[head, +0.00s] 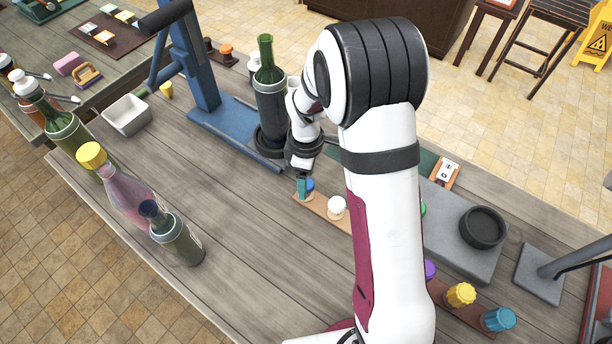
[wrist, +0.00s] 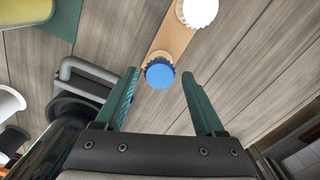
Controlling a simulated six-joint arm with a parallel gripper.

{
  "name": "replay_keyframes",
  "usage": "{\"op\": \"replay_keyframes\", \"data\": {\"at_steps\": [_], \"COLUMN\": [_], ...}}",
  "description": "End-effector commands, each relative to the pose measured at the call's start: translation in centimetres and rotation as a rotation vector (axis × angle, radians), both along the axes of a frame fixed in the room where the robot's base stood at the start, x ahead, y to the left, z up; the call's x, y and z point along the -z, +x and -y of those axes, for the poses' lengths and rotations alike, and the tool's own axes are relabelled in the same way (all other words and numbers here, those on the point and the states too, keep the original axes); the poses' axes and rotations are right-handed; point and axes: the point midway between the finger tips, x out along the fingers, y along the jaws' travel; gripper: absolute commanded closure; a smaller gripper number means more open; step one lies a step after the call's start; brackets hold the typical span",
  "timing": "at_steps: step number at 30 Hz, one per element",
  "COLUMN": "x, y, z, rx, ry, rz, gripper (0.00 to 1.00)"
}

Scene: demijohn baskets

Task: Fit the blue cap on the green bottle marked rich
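The blue cap (head: 310,184) sits on a wooden strip beside a white cap (head: 337,207). In the wrist view the blue cap (wrist: 160,74) lies between the two teal fingers of my gripper (wrist: 160,78), with space on both sides. My gripper (head: 304,188) is open and empty, low over that end of the strip. A green bottle (head: 266,52) with no cap showing stands upright in a dark sleeve beside the blue stand. Another green bottle (head: 178,240) stands at the front left. No marking "rich" is readable, so I cannot tell which bottle bears it.
A pink bottle with a yellow cap (head: 92,156) and a white-topped green bottle (head: 68,130) stand at left. A white bowl (head: 128,115) and blue stand (head: 205,85) are behind. Yellow (head: 461,294) and teal (head: 498,319) caps are at right. The table's middle is clear.

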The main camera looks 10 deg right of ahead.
Motion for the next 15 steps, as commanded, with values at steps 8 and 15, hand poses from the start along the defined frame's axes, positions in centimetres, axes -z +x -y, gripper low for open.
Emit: {"op": "replay_keyframes", "data": {"at_steps": [8,15], "x": [-0.1,-4.6], "y": [0.0,-0.2], "z": [0.0,-0.1], "rx": [0.000,-0.001], "ry": [0.000,0.001], "rz": [0.000,0.006], "gripper": [0.26,0.26]}}
